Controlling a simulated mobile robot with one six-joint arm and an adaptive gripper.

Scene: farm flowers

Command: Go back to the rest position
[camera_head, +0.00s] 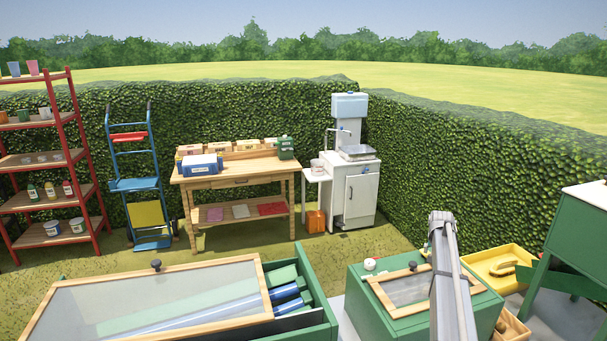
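My grey arm (452,285) rises from the bottom edge at the right of the middle, in front of a green box (385,310) with a wood-framed lid (382,287). Its top end is at about the height of the white cabinet's base. I cannot make out gripper fingers, and nothing held shows. The arm hides part of the lid and of the yellow tray behind it.
A green cold frame (322,325) with a glazed lid (150,305) fills the front left. A yellow tray (492,254) and a green stand (575,235) are at right. Behind are a wooden bench (235,168), white cabinet (355,195), blue hand truck (135,185) and red shelf (45,160). Grass between is clear.

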